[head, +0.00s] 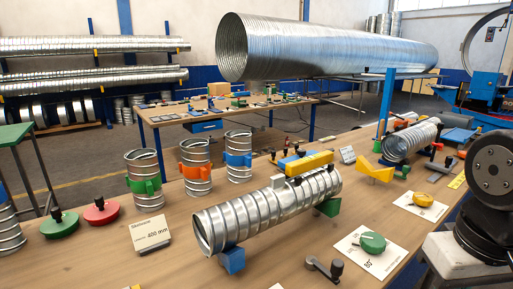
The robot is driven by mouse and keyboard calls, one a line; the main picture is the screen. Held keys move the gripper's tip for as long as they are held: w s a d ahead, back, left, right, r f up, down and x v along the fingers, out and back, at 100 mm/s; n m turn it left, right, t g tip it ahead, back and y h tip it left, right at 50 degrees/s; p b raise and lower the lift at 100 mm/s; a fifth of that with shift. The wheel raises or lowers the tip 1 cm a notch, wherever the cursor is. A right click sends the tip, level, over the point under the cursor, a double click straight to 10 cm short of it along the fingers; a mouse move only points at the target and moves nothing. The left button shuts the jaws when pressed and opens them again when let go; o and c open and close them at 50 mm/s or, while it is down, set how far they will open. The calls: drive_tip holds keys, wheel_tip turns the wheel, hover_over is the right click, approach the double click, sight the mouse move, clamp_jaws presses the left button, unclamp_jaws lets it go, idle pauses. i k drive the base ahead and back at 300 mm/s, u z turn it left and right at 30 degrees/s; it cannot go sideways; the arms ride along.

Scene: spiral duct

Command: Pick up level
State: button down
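The duct rests on a blue support (232,261) in front and a green support (328,207) at the back. My gripper is not in view; dark round parts at the right edge look like my arm.
Short duct pieces with green, orange and blue clamps (238,159) stand left of the bar. A sign (152,235), a crank handle (324,268) and a card with a green knob (372,243) lie near the duct. A second duct (411,140) lies at back right.

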sight(304, 165)
drive_tip(key=u, duration=2.75)
drive_tip(key=k, duration=1.3)
drive_tip(key=z, duration=1.6)
drive_tip(key=i, duration=1)
